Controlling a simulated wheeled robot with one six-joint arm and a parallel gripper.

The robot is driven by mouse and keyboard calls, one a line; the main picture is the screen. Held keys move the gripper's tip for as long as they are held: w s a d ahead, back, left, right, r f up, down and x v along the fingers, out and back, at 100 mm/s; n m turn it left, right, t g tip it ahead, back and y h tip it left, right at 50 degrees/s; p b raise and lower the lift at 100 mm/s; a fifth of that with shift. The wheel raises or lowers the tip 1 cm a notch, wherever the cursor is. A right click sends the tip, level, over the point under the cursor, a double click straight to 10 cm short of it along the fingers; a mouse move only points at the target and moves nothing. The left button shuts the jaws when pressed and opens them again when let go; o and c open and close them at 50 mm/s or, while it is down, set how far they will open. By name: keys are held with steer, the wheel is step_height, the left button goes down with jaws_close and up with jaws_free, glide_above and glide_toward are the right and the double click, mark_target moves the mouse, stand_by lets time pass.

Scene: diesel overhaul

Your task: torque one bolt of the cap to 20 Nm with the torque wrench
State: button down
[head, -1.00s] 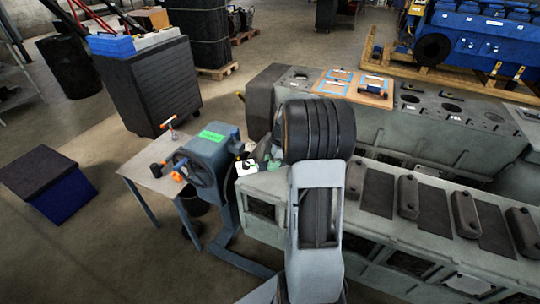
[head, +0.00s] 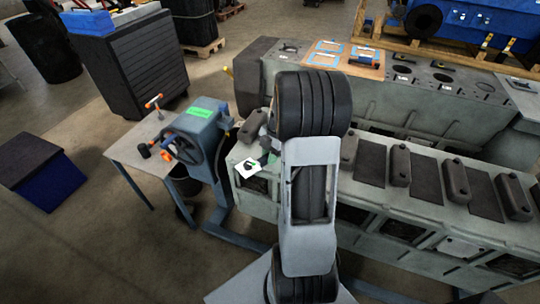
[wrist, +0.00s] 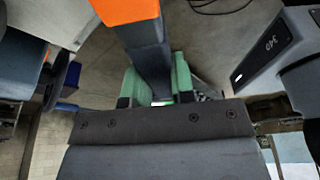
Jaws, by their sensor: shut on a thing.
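My gripper (wrist: 157,88) shows in the wrist view, with a green pad on each side. It is shut on a dark bar with a wide orange end, which looks like the torque wrench (wrist: 150,50). The orange end runs out of the top of the picture. In the head view my arm stands in front of the grey engine block (head: 400,215) and hides most of the tool. A small white piece with a dark mark (head: 248,168) shows beside my gripper (head: 268,150), over the block's left end. I cannot make out the cap or its bolts.
A blue-grey stand with a handwheel (head: 205,130) is at the block's left end. A small table (head: 135,158) holds an orange-handled T-shaped tool (head: 154,103) and a black-and-orange tool (head: 146,150). A dark cabinet (head: 130,65) stands behind.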

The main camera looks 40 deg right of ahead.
stand_by(0.3)
steer(key=shift+f+b, duration=0.15)
steer(key=shift+b, duration=0.2)
steer(key=shift+f+b, duration=1)
steer(key=shift+f, duration=0.05)
steer(key=c, duration=1.6)
jaws_free()
steer(key=shift+r, duration=0.15)
jaws_close()
